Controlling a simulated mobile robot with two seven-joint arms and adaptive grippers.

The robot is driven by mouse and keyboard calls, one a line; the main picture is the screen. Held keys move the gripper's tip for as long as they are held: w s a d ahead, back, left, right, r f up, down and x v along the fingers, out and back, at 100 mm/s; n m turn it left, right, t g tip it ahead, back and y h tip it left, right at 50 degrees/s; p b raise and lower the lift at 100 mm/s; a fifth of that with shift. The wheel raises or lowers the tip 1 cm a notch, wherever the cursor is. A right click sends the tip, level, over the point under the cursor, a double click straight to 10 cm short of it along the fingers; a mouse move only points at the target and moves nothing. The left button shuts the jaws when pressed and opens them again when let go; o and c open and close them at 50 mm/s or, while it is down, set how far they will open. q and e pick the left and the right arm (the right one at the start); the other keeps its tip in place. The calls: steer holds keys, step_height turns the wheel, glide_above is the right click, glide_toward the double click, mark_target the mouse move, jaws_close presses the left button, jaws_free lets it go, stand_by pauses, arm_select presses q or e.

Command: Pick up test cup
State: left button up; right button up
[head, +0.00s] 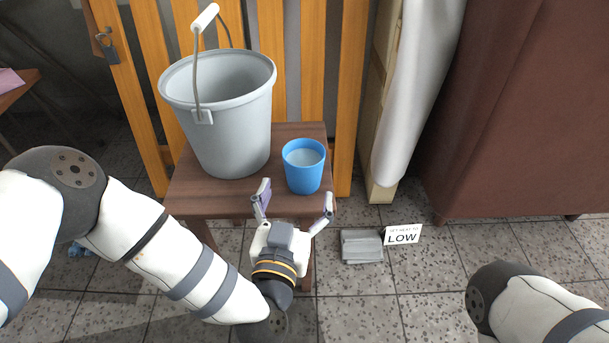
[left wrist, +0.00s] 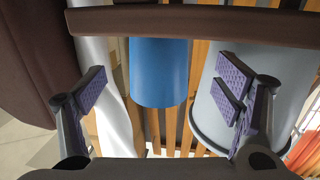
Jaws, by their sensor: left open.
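The blue test cup (head: 304,172) stands upright on a small brown wooden stool (head: 235,204), near its front right, with pale liquid inside. My left gripper (head: 296,194) is open and empty at the stool's front edge, its fingers pointing at the cup. In the left wrist view, which looks upside down, the cup (left wrist: 158,72) shows between the two open fingers and apart from them. My right arm shows at the lower right of the head view, but its gripper is out of frame.
A grey bucket (head: 224,125) with a raised handle stands on the stool, left of the cup. Wooden slats (head: 145,80) rise behind. On the tiled floor at right are a grey block (head: 362,247) and a LOW sign (head: 402,236). A brown cabinet (head: 520,120) stands farther right.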

mark_target(307, 160)
arm_select(q)
steer(key=b+x, duration=0.3)
steer(key=x, duration=0.3)
steer(key=shift+w+d+f, duration=0.1)
steer(key=shift+w+f, duration=0.05)
steer(key=shift+w, duration=0.25)
steer(key=shift+r, duration=0.2)
steer(key=c, duration=1.5)
arm_select(e)
steer(key=shift+s+d+f+g, duration=0.15)
steer(key=shift+s+f, duration=0.2)
steer(key=shift+f, duration=0.2)
steer(key=shift+s+f+g, duration=0.15)
steer(key=shift+s+f, duration=0.2)
steer(key=shift+f, duration=0.2)
